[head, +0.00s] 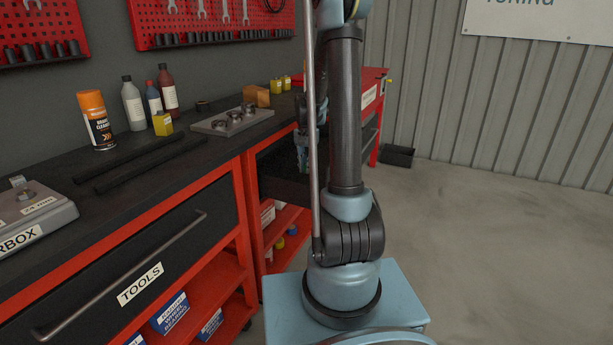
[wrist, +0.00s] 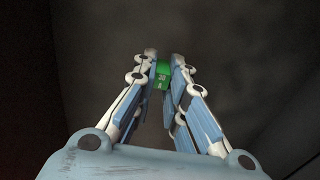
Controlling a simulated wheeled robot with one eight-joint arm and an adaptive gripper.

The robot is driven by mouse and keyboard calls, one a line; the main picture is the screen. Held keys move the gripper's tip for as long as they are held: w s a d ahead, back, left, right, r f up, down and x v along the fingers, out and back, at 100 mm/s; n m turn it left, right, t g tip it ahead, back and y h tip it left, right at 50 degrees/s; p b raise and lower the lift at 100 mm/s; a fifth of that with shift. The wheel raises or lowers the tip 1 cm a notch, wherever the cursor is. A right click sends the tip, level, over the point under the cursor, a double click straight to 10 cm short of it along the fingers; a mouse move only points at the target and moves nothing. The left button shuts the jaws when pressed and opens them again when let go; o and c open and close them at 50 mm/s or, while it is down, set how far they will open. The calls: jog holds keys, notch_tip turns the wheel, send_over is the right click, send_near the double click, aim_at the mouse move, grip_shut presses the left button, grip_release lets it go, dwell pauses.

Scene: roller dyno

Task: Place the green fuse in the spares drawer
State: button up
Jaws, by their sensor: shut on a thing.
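The green fuse (wrist: 162,75) is held between the fingertips of my gripper (wrist: 163,70) in the wrist view. A dark, plain surface lies beneath it, with dark walls at the sides; I cannot tell the fuse's height above it. In the head view my gripper (head: 303,150) is low at the dark open drawer (head: 278,178) in the bench, partly hidden by my arm. No label shows on this drawer, and most of its inside is hidden.
A shut drawer labelled TOOLS (head: 140,285) is at the front left. The black worktop (head: 150,160) holds a spray can (head: 97,120), several bottles and a grey plate with rings (head: 232,121). Red shelves (head: 285,225) lie below. Floor to the right is mostly clear.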

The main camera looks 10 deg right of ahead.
aim_at(307, 181)
jog(key=shift+f, duration=2.15)
jog(key=o, duration=0.7)
jog(key=shift+f, duration=0.1)
notch_tip(307, 181, up, 12)
jog(key=shift+r, duration=0.15)
